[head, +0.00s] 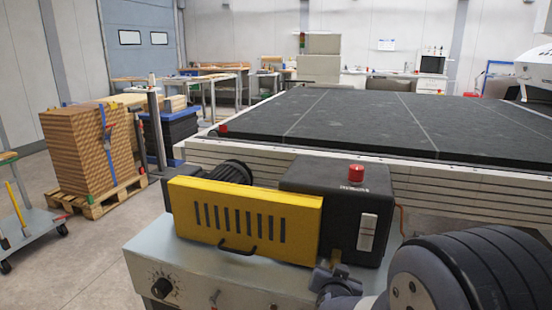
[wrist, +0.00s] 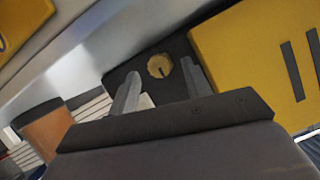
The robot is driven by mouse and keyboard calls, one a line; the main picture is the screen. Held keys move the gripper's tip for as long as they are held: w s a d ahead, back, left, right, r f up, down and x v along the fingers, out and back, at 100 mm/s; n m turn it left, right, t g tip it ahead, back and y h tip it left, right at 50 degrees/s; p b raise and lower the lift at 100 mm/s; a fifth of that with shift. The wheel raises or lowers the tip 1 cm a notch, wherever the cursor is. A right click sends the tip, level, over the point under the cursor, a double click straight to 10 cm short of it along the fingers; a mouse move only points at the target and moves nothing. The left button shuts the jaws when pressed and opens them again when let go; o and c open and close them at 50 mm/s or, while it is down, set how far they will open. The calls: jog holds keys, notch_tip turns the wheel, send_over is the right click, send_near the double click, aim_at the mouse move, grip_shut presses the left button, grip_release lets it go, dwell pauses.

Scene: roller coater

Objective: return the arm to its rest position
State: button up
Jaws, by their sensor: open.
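My gripper (wrist: 162,80) shows in the wrist view with its two grey fingers apart. A round brass-coloured fitting with a slot (wrist: 159,66) appears between the fingertips, on a dark surface beside a yellow slotted cover (wrist: 245,60). I cannot tell whether the fingers touch the fitting; nothing is clearly held. In the head view, my arm (head: 440,275) fills the lower right corner. Its end reaches left to the front of the machine, by the right end of the yellow slotted cover (head: 245,220). The fingers are not clear there.
A dark box with a red button (head: 356,174) stands beside the yellow cover. A pale console (head: 200,272) with a black knob lies below. The wide dark machine bed (head: 370,120) stretches behind. A loaded pallet (head: 95,200) and a trolley (head: 40,230) stand left, with clear floor between.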

jog(key=shift+x, duration=1.2)
jog(key=shift+s+r, duration=0.15)
